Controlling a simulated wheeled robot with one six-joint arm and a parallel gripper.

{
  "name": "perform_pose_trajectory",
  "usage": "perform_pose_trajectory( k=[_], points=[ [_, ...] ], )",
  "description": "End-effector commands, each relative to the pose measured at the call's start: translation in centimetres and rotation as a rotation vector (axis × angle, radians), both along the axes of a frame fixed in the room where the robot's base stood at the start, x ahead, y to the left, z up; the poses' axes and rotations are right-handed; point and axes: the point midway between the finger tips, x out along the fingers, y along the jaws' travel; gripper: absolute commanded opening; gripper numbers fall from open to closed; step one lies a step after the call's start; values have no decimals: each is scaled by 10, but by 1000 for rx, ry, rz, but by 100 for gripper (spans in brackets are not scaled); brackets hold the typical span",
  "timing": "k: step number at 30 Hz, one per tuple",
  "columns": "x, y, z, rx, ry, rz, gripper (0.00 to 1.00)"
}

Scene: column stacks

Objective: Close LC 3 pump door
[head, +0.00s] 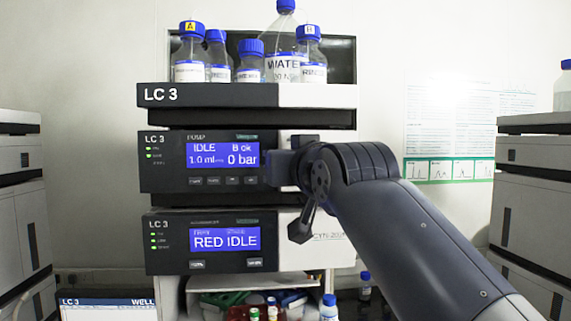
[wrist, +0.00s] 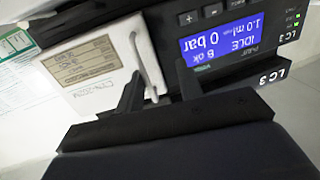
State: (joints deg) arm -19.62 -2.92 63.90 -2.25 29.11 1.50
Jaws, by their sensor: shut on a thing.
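The LC 3 pump (head: 165,175) is the middle dark module of the stack, its blue display reading IDLE and 0 bar. In the wrist view, which is upside down, the pump (wrist: 268,60) is at the right. Its white door (wrist: 85,75), with a grey label plate, is at the left. A light bar handle (wrist: 148,62) stands out from the door. My gripper (wrist: 157,78) has a dark finger on each side of this handle and is shut on it. In the head view my gripper (head: 284,166) and arm hide most of the door, so its opening angle cannot be told.
Several blue-capped bottles (head: 250,68) stand in the LC 3 top tray (head: 207,95). Below the pump is another LC 3 module (head: 170,255) reading RED IDLE. Other instrument stacks (head: 18,215) flank it at left and right. Small vials (head: 272,308) are at the bottom.

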Motion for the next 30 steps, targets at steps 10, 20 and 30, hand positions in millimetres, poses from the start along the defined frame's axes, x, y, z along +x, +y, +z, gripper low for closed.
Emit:
perform_pose_trajectory(
  k=[10, 20, 30],
  points=[
    [-65, -21, -3, 6, -1, 8, 28],
    [-87, -30, 0, 5, -2, 4, 28],
    [-84, -35, -3, 30, 26, -4, 16]
  ],
)
